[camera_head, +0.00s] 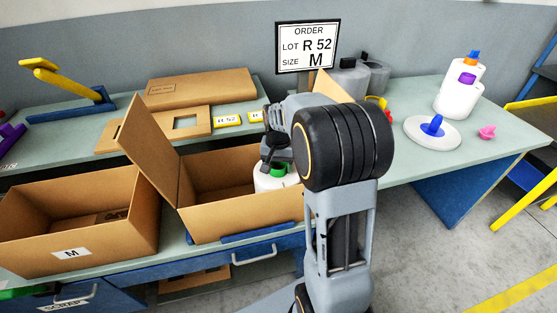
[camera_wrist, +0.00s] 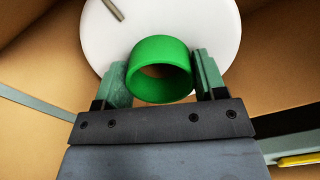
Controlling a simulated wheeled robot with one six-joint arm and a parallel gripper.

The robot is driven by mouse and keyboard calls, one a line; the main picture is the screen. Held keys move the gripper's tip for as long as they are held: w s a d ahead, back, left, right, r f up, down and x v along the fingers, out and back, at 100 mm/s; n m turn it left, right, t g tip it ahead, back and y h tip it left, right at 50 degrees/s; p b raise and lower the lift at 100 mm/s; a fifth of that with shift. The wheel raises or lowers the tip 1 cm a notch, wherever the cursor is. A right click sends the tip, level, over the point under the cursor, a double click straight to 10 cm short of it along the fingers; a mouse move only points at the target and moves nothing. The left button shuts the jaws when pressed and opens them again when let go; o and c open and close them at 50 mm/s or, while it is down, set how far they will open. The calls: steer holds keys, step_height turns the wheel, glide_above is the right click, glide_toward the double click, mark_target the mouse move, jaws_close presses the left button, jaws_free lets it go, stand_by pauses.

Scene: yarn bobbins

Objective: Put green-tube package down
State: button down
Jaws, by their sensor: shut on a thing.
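The green-tube package is a white yarn bobbin (camera_head: 270,180) with a green tube (camera_head: 279,170) standing up from its top. In the head view it is inside the open middle cardboard box (camera_head: 212,218), near the right side, partly hidden by my arm. In the wrist view my gripper (camera_wrist: 160,82) has one finger on each side of the green tube (camera_wrist: 158,50), shut on it. The white yarn body (camera_wrist: 98,35) spreads behind the tube. I cannot tell whether the package touches the box floor.
Another open box (camera_head: 80,238) marked M stands at left. An order sign (camera_head: 307,47) reads LOT R 52, SIZE M.

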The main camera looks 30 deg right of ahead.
stand_by(0.4)
steer(key=shift+c, duration=0.9)
jaws_free()
steer(key=shift+f, duration=0.15)
step_height(320, 180, up, 12)
steer(key=f+p, duration=0.1)
steer(key=p, duration=0.1)
steer(key=s+a+f+n+t, duration=0.1)
steer(key=s+a+f+n, duration=0.1)
steer(key=s, duration=0.6)
steer(key=s+a+f+n+t, duration=0.1)
steer(key=s+a+n+t, duration=0.1)
steer(key=s+a+n, duration=0.2)
steer(key=s+a, duration=0.3)
steer(key=s, duration=0.1)
steer(key=shift+f+n, duration=0.35)
steer(key=shift+n, duration=0.05)
steer(key=shift+w+a, duration=0.1)
